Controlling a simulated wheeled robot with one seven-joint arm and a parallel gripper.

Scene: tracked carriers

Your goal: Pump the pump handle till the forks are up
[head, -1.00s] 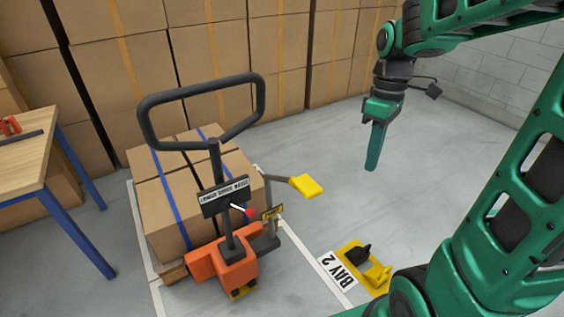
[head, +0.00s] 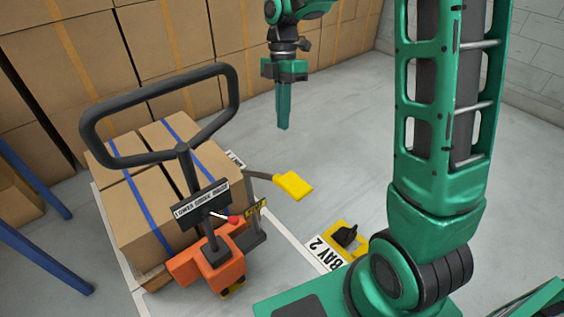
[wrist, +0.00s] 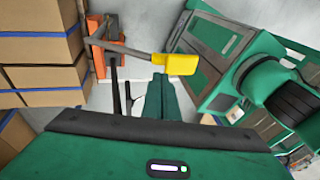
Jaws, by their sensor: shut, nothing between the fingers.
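An orange pallet truck (head: 212,266) stands at lower left with a tall black loop handle (head: 232,95) rising from it. A grey lever with a yellow grip (head: 293,185), which looks like the pump handle, sticks out to its right, and the grip also shows in the wrist view (wrist: 180,64). The forks are hidden under the boxes, so their height cannot be told. My gripper (head: 283,125) is shut and empty, pointing down. In the head view it appears above the yellow grip, apart from it. In the wrist view its fingers (wrist: 158,85) appear just below the grip.
Strapped boxes (head: 150,200) sit on a pallet on the truck. A small lever with a red knob (head: 233,219) is by a label plate on the column. A yellow floor stop (head: 343,240) lies beside the BAY 2 sign (head: 325,254). Stacked boxes line the back; floor between is clear.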

